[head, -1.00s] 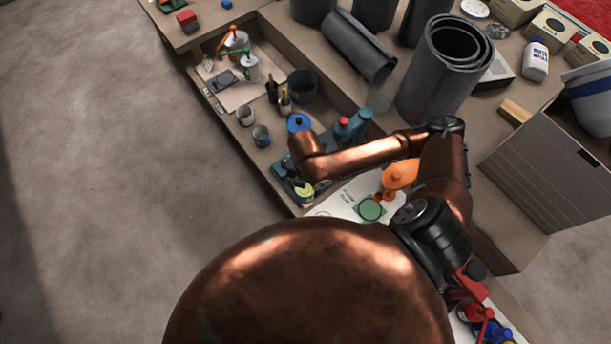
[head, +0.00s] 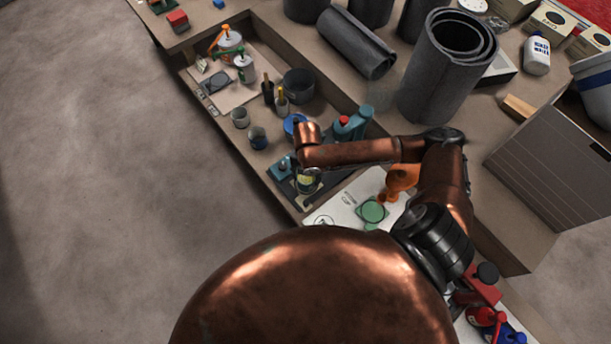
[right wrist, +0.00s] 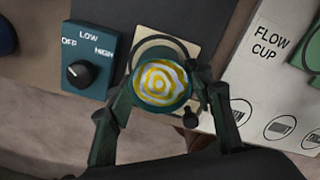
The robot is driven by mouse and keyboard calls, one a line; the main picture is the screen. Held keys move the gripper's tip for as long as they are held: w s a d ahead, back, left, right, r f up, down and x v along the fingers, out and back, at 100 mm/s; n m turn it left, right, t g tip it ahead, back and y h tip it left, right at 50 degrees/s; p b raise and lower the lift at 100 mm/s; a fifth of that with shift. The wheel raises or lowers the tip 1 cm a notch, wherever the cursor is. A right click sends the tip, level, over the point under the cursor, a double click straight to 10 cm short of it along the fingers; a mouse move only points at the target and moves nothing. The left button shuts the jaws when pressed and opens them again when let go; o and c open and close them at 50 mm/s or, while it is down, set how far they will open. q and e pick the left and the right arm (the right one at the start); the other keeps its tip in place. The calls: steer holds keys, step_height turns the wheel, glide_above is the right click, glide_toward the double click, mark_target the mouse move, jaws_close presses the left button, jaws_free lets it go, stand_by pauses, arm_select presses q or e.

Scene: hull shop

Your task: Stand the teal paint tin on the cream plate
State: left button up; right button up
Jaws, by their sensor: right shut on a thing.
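The teal paint tin (right wrist: 161,86) shows from above in the right wrist view, with a teal rim and yellow and white swirls inside. My right gripper (right wrist: 163,92) is shut on it, one finger on each side. The cream plate (right wrist: 182,48), with a dark ring on it, lies under the tin, which hides part of it. I cannot tell whether the tin touches the plate. In the head view the tin (head: 307,184) shows small below my right gripper (head: 308,176), and the plate is mostly hidden. My left gripper is not in view.
A teal control box (right wrist: 90,60) with a knob stands left of the plate. A white flow cup sheet (head: 345,203) with a green piece (head: 372,210) lies to the right.

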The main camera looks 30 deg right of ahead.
mark_target(306, 183)
steer(key=shift+r, duration=0.15)
steer(key=o, duration=1.4)
steer(key=shift+f, duration=0.2)
step_height(306, 183, up, 12)
steer(key=p, duration=0.3)
steer(key=shift+r+p, duration=0.2)
steer(key=shift+p, duration=0.1)
steer(key=shift+c, duration=0.3)
